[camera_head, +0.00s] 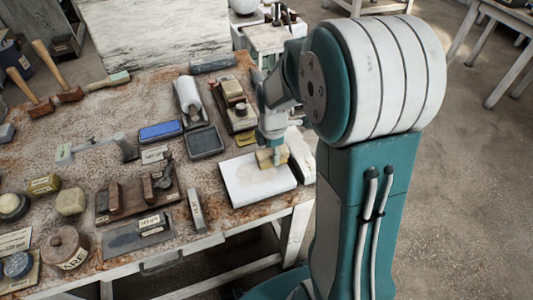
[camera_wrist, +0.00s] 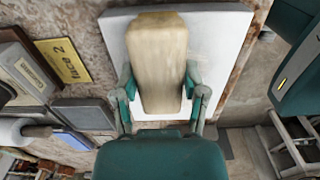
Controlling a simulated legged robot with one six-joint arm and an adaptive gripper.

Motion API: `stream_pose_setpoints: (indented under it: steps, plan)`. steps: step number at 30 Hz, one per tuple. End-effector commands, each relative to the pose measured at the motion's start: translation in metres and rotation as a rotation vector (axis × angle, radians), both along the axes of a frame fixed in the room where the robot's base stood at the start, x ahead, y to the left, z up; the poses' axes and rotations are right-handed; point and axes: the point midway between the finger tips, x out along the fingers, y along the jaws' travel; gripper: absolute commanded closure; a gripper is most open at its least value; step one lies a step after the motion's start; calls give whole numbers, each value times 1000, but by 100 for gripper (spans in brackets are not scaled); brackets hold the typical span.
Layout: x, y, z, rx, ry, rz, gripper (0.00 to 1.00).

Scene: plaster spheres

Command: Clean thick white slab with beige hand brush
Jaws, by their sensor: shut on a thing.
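The thick white slab (camera_head: 250,187) lies flat near the right front corner of the worktable. It also shows behind my gripper in the wrist view (camera_wrist: 220,50). The beige hand brush (camera_head: 264,160) is between my gripper's fingers, over the far right part of the slab. In the wrist view the pale block-like brush (camera_wrist: 157,60) fills the middle, with a teal finger on each side. My gripper (camera_wrist: 160,100) is shut on it. The brush's underside is hidden, so I cannot tell whether it touches the slab.
The rusty-brown table (camera_head: 150,95) is crowded left of the slab. A grey tray (camera_head: 204,142), a blue pad (camera_head: 160,131) and a narrow grey bar (camera_head: 196,210) lie nearby. A white block (camera_head: 301,155) stands just right of the slab. The table's front edge is close.

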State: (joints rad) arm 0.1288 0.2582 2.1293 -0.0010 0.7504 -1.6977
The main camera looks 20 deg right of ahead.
Motion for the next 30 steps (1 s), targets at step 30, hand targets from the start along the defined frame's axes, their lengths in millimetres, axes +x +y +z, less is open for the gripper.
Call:
stream_pose_setpoints:
  steps: [30]
  plan:
    - [0, 41, 0, 0, 0, 3, 82]
